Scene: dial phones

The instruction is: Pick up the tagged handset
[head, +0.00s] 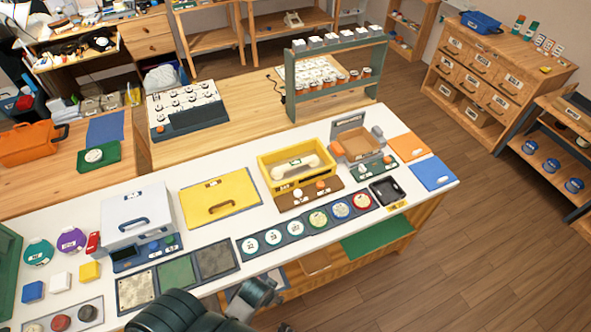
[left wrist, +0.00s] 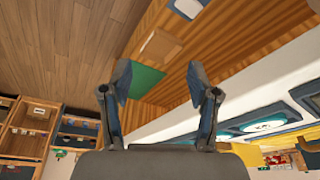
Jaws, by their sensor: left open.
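A white handset (head: 297,167) lies across the inside of a yellow open bin (head: 268,178) on the white-topped bench. A tag on the handset is too small to make out. My left arm comes in at the bottom of the head view, low at the bench's front edge and well short of the bin. My left gripper (left wrist: 158,82) shows in the left wrist view with its two fingers apart and nothing between them. The handset is not visible in that view. My right gripper is not in view.
A row of round dials (head: 295,232) lies in front of the bin. A yellow lid with a handle (head: 222,190) and a white box (head: 135,212) stand left. A brown tray (head: 358,146) stands right. A green panel (head: 378,240) sits below the bench top; it also shows in the left wrist view (left wrist: 146,80).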

